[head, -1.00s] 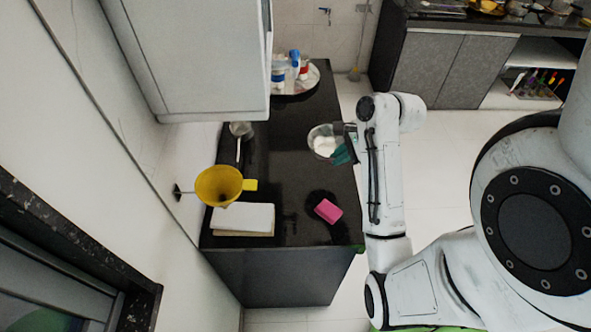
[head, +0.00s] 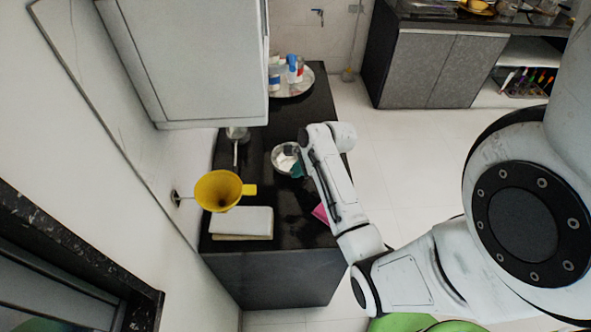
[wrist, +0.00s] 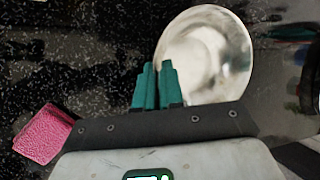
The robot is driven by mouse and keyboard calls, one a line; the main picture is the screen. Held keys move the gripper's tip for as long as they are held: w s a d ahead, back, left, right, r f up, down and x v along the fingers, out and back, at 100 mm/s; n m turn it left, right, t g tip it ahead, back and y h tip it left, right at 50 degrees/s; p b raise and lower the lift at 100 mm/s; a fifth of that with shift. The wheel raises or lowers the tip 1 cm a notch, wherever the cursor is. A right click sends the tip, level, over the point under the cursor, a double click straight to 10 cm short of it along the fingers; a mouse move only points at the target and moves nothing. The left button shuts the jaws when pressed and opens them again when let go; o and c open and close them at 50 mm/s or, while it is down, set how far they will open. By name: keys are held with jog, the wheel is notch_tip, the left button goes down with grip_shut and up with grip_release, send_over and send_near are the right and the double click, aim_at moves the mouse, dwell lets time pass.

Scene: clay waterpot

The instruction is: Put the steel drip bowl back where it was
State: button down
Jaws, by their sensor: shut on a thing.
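The steel drip bowl (head: 283,158) is a round, shiny bowl over the black counter, and it also shows in the wrist view (wrist: 205,50). My gripper (head: 298,171) is at its right side in the head view. In the wrist view, my gripper's teal fingers (wrist: 157,88) are close together at the bowl's near left rim, shut on it. The bowl looks roughly level, with its inside facing up. I cannot tell whether its base touches the counter.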

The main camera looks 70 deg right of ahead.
jog(key=shift+f, duration=0.1)
jog(key=shift+s+f, duration=0.1)
jog(key=shift+s, duration=0.05)
jog(key=c, duration=1.3)
grip_release()
jog(key=shift+o, duration=0.2)
jog(key=shift+r, duration=0.25)
jog(key=v, duration=1.1)
jog(key=w+a+f+n+g+y, duration=0.1)
jog(key=a+f+n, duration=0.1)
jog(key=a+n, duration=0.5)
jog(key=w+a+f+n+g, duration=0.15)
jog(key=a+n, duration=0.25)
jog(key=a, duration=0.4)
jog(key=s+a+f+n+g+h, duration=0.1)
jog(key=s+a+f+n+g, duration=0.1)
jog(key=s+a+n, duration=0.5)
jog(key=a+n, duration=0.5)
jog(key=n, duration=0.4)
jog(key=shift+s+a, duration=0.15)
jog(key=shift+s, duration=0.05)
